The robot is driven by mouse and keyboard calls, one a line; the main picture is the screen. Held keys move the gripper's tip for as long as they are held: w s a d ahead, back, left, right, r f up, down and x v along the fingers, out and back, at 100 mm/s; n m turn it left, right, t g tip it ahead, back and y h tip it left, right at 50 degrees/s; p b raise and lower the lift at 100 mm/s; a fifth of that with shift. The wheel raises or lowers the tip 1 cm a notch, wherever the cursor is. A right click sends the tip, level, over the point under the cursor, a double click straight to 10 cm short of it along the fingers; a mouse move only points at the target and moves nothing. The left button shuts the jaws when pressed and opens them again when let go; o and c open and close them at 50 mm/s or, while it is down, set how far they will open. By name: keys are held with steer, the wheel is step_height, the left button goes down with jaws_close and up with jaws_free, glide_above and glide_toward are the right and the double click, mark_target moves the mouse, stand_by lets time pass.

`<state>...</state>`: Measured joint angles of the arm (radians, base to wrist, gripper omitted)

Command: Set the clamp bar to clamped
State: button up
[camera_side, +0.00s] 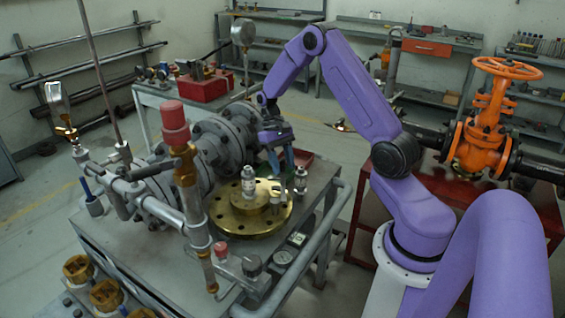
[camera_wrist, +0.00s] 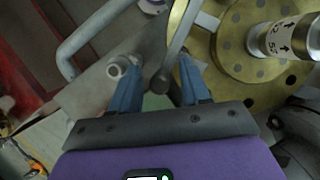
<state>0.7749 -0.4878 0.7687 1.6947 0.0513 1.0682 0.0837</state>
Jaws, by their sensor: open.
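A slim grey bar, which looks like the clamp bar (camera_wrist: 178,45), runs down from the top in the wrist view and ends in a dark round knob (camera_wrist: 160,84). My gripper (camera_wrist: 158,63) is open, with its two blue fingers on either side of the bar. A gap shows on the left, and the right finger is close to the bar. Contact cannot be told. In the side view my gripper (camera_side: 284,158) points down just behind the brass flange (camera_side: 240,226); I cannot make out the bar clearly there.
A silver cylinder with arrow marks (camera_wrist: 285,42) stands on the flange, also seen in the side view (camera_side: 248,178). A small metal post (camera_wrist: 117,67) is beside my left finger. Grey pipe flanges (camera_side: 215,145) and a red-capped pipe (camera_side: 175,125) crowd the bench; a grey handrail (camera_side: 335,215) edges it.

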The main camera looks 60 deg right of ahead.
jaws_close()
steer(key=shift+w, duration=0.15)
steer(key=w+a+n+h, duration=0.1)
steer(key=w+a+n, duration=0.2)
steer(key=a+n, duration=0.1)
steer(key=w+a+n+h, duration=0.2)
steer(key=w+a+n, duration=0.2)
steer(key=n, duration=0.1)
steer(key=shift+w, duration=0.2)
steer(key=shift+w+a+r+n+h, duration=0.1)
steer(key=shift+w+a+n+h, duration=0.2)
steer(key=shift+a+n, duration=0.35)
steer(key=shift+w+a+n+h, duration=0.1)
steer(key=shift+a+n+h, duration=0.3)
steer(key=shift+a+n, duration=0.25)
steer(key=shift+a, duration=0.2)
